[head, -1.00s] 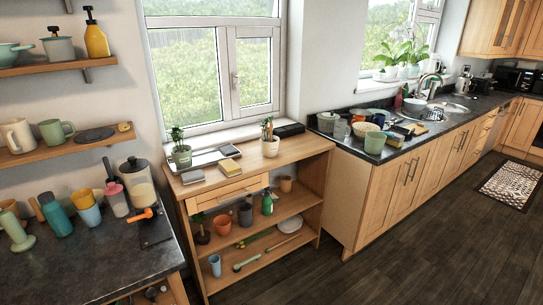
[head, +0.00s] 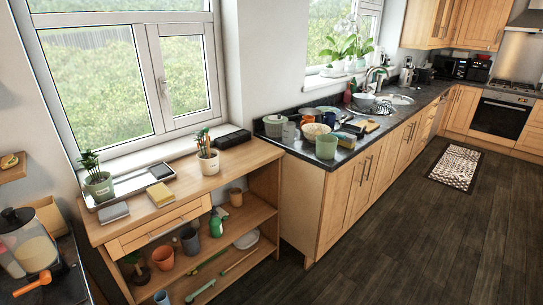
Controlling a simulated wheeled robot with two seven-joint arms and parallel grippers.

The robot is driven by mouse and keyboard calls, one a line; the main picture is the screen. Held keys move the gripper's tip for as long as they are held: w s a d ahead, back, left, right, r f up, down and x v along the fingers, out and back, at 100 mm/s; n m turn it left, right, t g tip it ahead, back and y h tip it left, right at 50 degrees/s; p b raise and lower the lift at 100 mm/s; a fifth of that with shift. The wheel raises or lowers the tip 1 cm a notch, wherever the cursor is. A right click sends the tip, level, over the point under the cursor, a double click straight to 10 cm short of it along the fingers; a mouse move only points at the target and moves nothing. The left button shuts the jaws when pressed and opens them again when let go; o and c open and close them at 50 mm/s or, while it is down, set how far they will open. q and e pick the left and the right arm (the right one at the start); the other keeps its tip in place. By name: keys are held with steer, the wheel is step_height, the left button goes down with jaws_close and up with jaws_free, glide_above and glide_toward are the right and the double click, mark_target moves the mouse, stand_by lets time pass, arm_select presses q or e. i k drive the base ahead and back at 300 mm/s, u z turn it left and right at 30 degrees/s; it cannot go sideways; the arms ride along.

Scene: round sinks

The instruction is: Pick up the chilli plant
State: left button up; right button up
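Another white pot (head: 208,163) on the same bench top holds several upright sticks or tools. Neither of my grippers is in view.
The wooden bench (head: 186,182) also bears a yellow block (head: 161,194), a grey block (head: 113,212) and a black box (head: 231,137). A dark counter with a blender stands at the lower left. Cluttered sink counter is at right; the dark floor (head: 400,235) is open.

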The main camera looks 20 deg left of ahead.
mark_target(208, 167)
steer(key=z, duration=0.6)
steer(key=i, duration=2.15)
steer(key=u, duration=1.2)
steer(key=i, duration=0.75)
steer(key=u, duration=0.9)
